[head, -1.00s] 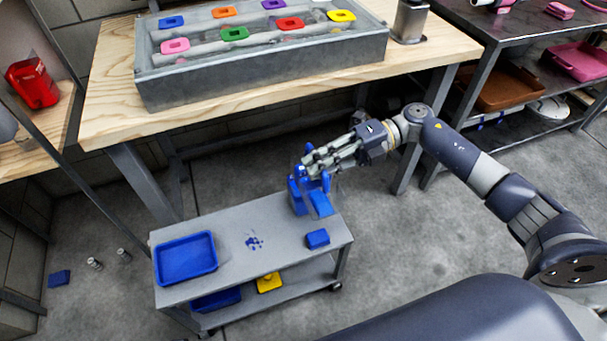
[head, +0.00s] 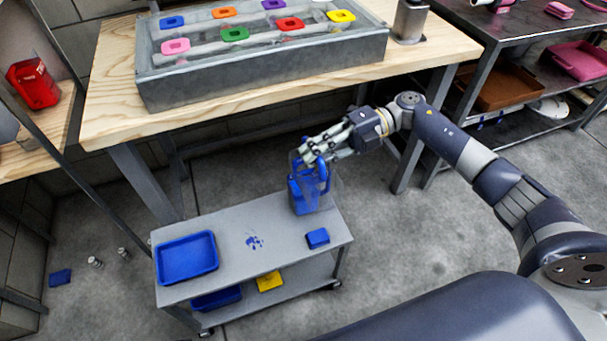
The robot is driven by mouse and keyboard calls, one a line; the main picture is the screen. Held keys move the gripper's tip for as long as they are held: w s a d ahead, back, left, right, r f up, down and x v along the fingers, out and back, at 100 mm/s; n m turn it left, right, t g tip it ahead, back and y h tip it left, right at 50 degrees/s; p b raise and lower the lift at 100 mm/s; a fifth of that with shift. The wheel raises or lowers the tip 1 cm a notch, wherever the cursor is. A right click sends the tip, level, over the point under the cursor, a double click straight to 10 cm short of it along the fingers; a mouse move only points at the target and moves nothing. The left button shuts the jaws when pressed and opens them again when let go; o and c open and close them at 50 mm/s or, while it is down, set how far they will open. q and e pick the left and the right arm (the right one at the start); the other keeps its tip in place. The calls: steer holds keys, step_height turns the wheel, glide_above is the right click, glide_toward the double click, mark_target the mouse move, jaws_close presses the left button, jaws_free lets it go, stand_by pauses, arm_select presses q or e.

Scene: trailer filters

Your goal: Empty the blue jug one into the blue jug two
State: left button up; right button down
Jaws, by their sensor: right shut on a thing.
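A see-through jug with blue parts (head: 322,189) is at the back right corner of the small grey cart. My right gripper (head: 312,156) is shut on its top part, around the blue handle. A second blue shape (head: 297,194) stands close against it on the left. The two overlap, so I cannot tell clearly where one jug ends and the other begins, which is jug one, or how much either contains. The held jug looks near upright, its base close to the cart top. My left gripper is not in view.
The grey cart (head: 217,220) carries a blue tray (head: 187,258), blue spots (head: 254,242) and a small blue block (head: 317,238). A wooden workbench (head: 110,110) with a grey metal tray (head: 270,75) stands behind. Small metal cylinders and a blue piece (head: 60,278) lie on the floor.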

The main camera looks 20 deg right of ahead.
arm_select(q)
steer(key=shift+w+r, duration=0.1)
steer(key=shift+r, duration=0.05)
arm_select(e)
steer(key=shift+w+r, duration=0.1)
steer(key=shift+w, duration=0.2)
steer(key=shift+w+m, duration=0.15)
steer(key=shift+m, duration=0.15)
steer(key=shift+w+r, duration=0.1)
steer(key=shift+w, duration=0.1)
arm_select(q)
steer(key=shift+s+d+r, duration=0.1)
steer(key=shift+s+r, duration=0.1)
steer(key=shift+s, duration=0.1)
arm_select(e)
steer(key=shift+w+r+m, duration=0.1)
steer(key=shift+w+m, duration=0.3)
steer(key=shift+w, duration=0.05)
